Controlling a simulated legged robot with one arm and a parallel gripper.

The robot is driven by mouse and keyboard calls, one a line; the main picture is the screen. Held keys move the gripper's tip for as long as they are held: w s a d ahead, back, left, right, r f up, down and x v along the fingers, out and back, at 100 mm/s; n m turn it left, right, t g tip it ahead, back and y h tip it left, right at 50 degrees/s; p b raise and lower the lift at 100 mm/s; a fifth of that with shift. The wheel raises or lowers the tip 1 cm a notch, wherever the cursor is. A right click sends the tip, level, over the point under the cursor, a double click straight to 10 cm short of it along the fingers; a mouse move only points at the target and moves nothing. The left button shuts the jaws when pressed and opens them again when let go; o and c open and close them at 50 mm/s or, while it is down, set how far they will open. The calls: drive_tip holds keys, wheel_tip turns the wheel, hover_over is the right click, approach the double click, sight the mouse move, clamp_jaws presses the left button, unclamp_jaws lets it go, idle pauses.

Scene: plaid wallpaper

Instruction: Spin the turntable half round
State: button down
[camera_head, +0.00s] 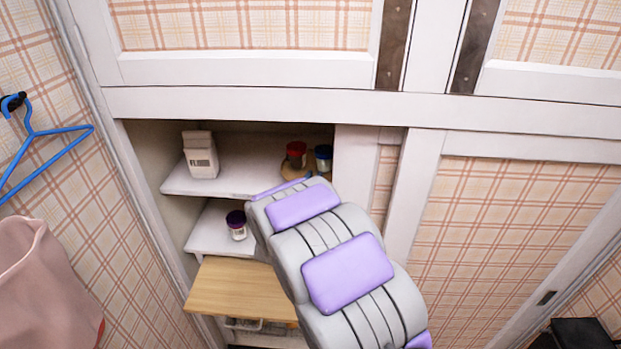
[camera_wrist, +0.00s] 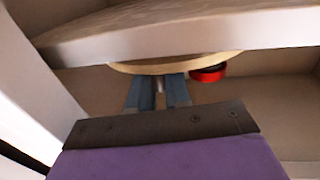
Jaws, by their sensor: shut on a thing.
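The turntable (camera_head: 287,183) is a round wooden disc on the upper shelf of the open cupboard, mostly hidden behind my arm in the head view. A red-lidded jar (camera_head: 296,154) and a blue-lidded jar (camera_head: 323,158) stand at it. In the wrist view the turntable (camera_wrist: 190,64) shows edge-on, with the red lid (camera_wrist: 208,74) by its rim. My gripper (camera_wrist: 159,88) has its blue-grey fingers at the rim, closed around a small pale peg (camera_wrist: 160,84) there.
A white carton (camera_head: 200,155) stands left on the same shelf. A purple-lidded jar (camera_head: 237,225) is on the shelf below, above a wooden board (camera_head: 240,288). A white sliding door (camera_head: 425,200) bounds the opening at right. A blue hanger (camera_head: 45,135) hangs left.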

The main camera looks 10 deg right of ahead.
drive_tip(key=shift+d, duration=0.15)
idle(0.6)
drive_tip(key=c, duration=1.3)
unclamp_jaws()
drive_tip(key=shift+d, duration=0.1)
drive_tip(key=shift+s, duration=0.1)
